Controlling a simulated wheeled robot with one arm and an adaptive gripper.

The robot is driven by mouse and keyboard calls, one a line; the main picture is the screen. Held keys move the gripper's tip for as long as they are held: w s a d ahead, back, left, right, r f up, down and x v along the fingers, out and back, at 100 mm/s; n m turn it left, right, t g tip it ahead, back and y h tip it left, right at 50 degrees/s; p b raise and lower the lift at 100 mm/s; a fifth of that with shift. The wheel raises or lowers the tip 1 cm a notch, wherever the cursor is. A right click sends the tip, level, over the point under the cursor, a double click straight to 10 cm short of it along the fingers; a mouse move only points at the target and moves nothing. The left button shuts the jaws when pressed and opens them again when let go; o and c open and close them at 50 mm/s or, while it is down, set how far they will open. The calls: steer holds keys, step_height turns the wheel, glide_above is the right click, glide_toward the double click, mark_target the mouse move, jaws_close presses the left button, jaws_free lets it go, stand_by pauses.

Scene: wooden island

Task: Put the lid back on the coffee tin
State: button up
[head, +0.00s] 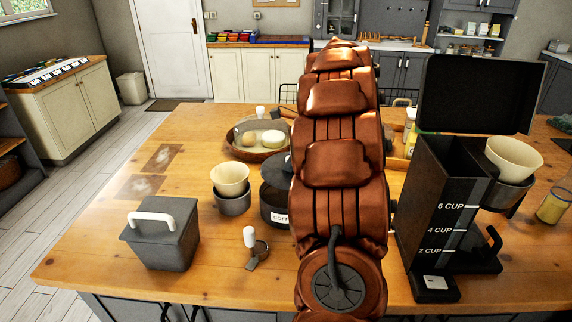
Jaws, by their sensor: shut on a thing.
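The dark coffee tin (272,207) stands on the wooden island just left of my arm, with a white label reading "COFF" before my arm cuts it off. A dark round piece, which looks like the lid (276,169), shows at the tin's upper back edge. Its right part is hidden behind my arm, and I cannot tell whether it touches the tin or is held above it. My copper-coloured arm fills the middle of the head view, and my gripper is hidden behind it.
Left of the tin are a cream filter in a grey cup (233,203), a white-handled scoop-like tool (254,254) and a grey box (160,236). A round tray (237,153) lies behind. A tall coffee maker (428,215) with a raised cover stands right. The island's left side has free room.

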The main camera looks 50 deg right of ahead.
steer(key=shift+w+d+f+n+b, duration=0.15)
steer(key=shift+w+n+b, duration=0.15)
steer(key=shift+w, duration=0.25)
steer(key=shift+w+f+n+b, duration=0.15)
steer(key=shift+w+n+b, duration=0.1)
steer(key=shift+w, duration=0.3)
steer(key=shift+f, duration=0.1)
step_height(320, 180, down, 4)
steer(key=b, duration=0.4)
steer(key=shift+f, duration=1.05)
steer(key=shift+p, duration=0.75)
steer(key=shift+f+p, duration=0.15)
steer(key=shift+p, duration=0.75)
stand_by(1.7)
steer(key=o, duration=1.1)
steer(key=shift+o, duration=0.4)
